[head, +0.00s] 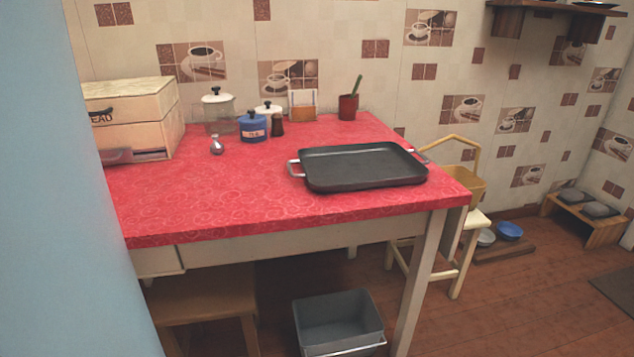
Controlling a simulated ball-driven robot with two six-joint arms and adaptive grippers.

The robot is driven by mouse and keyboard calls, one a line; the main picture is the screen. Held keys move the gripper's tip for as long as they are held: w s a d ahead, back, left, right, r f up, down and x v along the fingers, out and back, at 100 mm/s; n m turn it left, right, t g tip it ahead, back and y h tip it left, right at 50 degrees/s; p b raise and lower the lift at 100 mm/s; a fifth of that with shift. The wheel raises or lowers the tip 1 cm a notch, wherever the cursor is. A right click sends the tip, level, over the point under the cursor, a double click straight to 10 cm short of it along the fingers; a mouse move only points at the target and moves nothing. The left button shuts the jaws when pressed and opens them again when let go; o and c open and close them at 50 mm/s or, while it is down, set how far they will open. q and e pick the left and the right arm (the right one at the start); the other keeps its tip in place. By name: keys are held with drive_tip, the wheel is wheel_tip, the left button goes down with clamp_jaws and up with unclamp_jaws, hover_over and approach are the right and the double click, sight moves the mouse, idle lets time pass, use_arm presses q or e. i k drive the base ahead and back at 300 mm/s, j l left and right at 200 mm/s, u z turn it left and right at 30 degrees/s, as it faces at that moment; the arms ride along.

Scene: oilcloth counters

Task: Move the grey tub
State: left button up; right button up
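The grey tub (340,341) stands on the floor under the front right part of the red-topped table (200,205). It is rectangular and open at the top, and it looks empty inside. A thin light bar, perhaps a handle, runs along its front. Its lower part is cut off by the bottom edge of the head view. Neither of my grippers shows in this view.
A black griddle (362,166) lies on the table's right half. A bread box (130,120) and jars stand behind. A table leg (415,285) is right of the tub, and a wooden stool (205,307) is left. A pale blue surface (95,250) blocks the left side.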

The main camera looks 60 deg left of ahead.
sight(347, 323)
drive_tip(key=u, duration=1.65)
drive_tip(key=i+l+u, duration=0.1)
drive_tip(key=i+l, duration=0.4)
drive_tip(key=i+l+u, duration=0.1)
drive_tip(key=i+l, duration=0.4)
drive_tip(key=l, duration=0.3)
